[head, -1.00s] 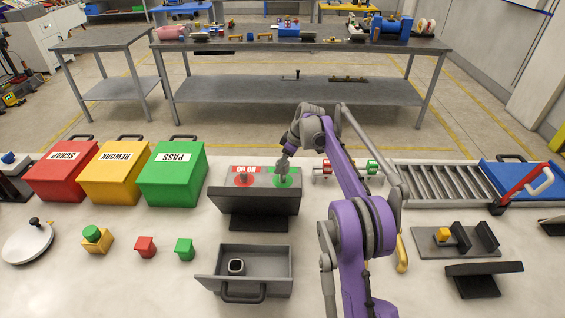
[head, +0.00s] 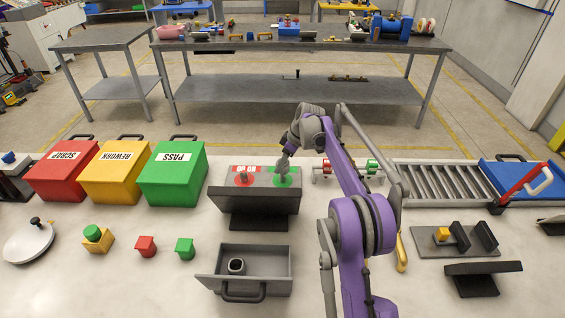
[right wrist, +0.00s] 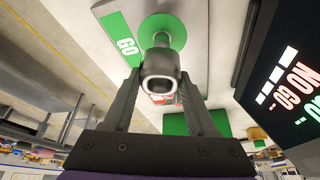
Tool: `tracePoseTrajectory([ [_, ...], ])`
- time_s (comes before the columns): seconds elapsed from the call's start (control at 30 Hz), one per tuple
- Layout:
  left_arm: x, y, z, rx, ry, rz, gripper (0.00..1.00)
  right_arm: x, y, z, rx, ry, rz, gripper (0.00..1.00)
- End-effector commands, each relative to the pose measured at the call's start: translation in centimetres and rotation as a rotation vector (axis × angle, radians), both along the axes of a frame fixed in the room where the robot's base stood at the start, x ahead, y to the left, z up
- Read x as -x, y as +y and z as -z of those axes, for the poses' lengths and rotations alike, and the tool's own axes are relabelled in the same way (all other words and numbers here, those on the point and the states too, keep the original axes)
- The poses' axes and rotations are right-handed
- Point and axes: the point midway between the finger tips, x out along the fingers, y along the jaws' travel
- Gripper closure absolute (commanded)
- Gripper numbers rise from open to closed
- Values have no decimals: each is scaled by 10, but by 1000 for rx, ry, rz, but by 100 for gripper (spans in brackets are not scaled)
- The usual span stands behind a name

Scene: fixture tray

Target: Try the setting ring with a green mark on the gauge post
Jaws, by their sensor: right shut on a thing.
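My right gripper (head: 283,166) is at the green disc (head: 283,180) of the gauge stand (head: 262,176). In the right wrist view its fingers (right wrist: 162,92) are shut on a grey ring (right wrist: 160,72) with a rounded opening. A short grey gauge post (right wrist: 161,40) rises from the green disc, in line with the ring. I cannot tell whether the ring is around the post or just short of it. A green mark on the ring is not clear. Another dark ring (head: 236,266) lies in the open grey drawer (head: 272,263). My left gripper is not in view.
A red disc (head: 243,179) is left of the green one. A dark panel (head: 253,201) fronts the stand; its NO GO lettering (right wrist: 290,77) shows close by in the wrist view. Red, yellow and green PASS (head: 172,175) bins stand left. Open bench lies between the small blocks and drawer.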

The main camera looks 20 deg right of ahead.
Motion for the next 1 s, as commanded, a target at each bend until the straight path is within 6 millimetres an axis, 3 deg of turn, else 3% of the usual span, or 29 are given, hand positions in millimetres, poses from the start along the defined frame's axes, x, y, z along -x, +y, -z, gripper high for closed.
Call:
tracePoseTrajectory([
  [1.0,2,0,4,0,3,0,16,0,0,11,-1,1,0,100],
])
